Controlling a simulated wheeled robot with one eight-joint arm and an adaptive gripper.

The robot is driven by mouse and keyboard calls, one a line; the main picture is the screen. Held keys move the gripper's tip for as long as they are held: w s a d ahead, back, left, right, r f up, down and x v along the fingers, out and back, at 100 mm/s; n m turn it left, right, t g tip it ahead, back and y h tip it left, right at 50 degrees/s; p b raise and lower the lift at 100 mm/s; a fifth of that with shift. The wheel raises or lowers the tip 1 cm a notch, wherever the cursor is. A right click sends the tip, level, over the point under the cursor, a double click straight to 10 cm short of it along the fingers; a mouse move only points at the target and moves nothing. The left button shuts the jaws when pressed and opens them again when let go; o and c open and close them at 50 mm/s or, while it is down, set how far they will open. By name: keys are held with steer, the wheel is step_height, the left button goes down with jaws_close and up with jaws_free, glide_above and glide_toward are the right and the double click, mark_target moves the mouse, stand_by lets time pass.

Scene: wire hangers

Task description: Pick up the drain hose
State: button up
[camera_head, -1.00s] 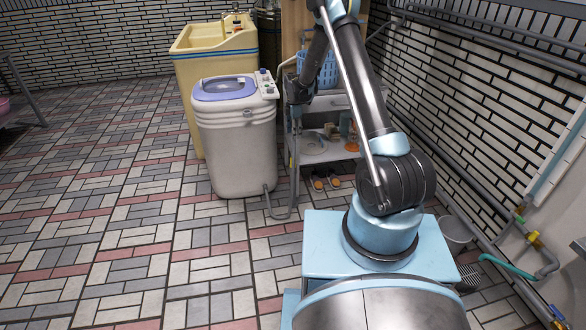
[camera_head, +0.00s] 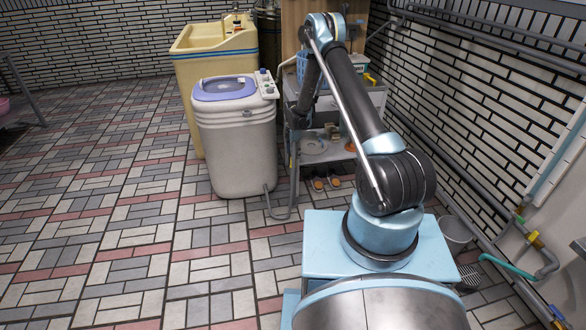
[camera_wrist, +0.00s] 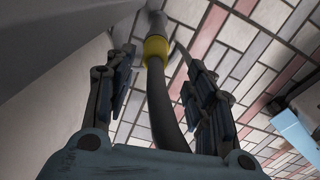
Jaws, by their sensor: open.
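The drain hose (camera_head: 292,190) is a thin grey hose that bends near the floor at the lower right of the white washing machine (camera_head: 235,145) and rises beside it. In the wrist view the dark hose (camera_wrist: 157,100) runs between the two fingers, with a yellow collar (camera_wrist: 156,48) and a grey end piece toward the top. My gripper (camera_wrist: 160,65) is open, with one finger on each side of the hose. I cannot tell whether either finger touches it. In the head view my gripper (camera_head: 294,132) is small and dark beside the machine's right side.
A metal shelf (camera_head: 335,155) with dishes stands right behind my gripper, with slippers (camera_head: 326,183) on the floor below. A yellow sink (camera_head: 212,50) stands behind the washing machine. A brick wall (camera_head: 480,100) closes the right side.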

mark_target(293, 167)
steer(key=shift+w+f, duration=0.2)
steer(key=shift+f, duration=1.2)
steer(key=shift+w+f, duration=0.15)
steer(key=shift+f, duration=1.25)
steer(key=c, duration=1.2)
